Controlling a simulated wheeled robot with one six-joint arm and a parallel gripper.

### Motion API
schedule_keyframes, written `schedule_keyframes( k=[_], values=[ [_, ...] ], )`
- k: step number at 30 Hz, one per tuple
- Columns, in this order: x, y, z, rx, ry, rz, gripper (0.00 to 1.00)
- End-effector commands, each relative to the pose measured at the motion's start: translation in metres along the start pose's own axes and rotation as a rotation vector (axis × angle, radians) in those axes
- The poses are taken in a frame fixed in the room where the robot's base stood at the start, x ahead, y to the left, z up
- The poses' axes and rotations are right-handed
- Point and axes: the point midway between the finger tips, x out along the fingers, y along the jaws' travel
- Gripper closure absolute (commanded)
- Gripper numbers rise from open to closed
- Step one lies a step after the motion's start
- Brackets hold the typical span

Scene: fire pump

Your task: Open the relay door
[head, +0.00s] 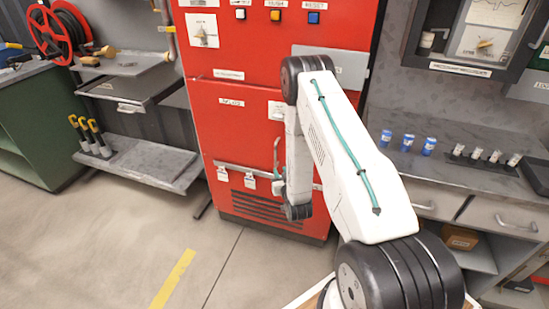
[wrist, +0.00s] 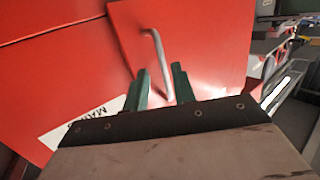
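The red cabinet (head: 222,150) stands ahead, with a lower red panel bearing a small label that I read only roughly as "RELAYS". In the wrist view a red door panel (wrist: 205,45) carries a bent grey bar handle (wrist: 158,50). My gripper (wrist: 162,80) has two green fingers set apart in front of this panel. The lower part of the handle shows between them, with gaps visible on both sides. I cannot tell how deep the handle sits between the fingers.
A grey shelf (head: 140,160) with yellow-topped tools stands left. A counter (head: 440,175) with blue cans stands right. The floor (head: 130,230) in front is clear, with a yellow stripe.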

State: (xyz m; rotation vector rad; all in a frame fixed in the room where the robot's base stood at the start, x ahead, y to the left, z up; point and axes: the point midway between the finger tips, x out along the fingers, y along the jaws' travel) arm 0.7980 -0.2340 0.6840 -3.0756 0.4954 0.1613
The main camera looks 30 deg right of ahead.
Motion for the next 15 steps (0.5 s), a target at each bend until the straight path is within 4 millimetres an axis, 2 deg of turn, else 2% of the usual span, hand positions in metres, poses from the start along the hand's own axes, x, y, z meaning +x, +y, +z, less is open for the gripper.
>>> schedule_keyframes(
  k=[3,7,15],
  values=[
    [0.0,0.0,-0.018,0.0,0.085,-0.001,0.74],
    [0.008,-0.001,-0.024,0.0,0.111,-0.002,0.74],
    [0.05,0.0,-0.029,0.0,0.11,-0.002,0.74]
  ],
)
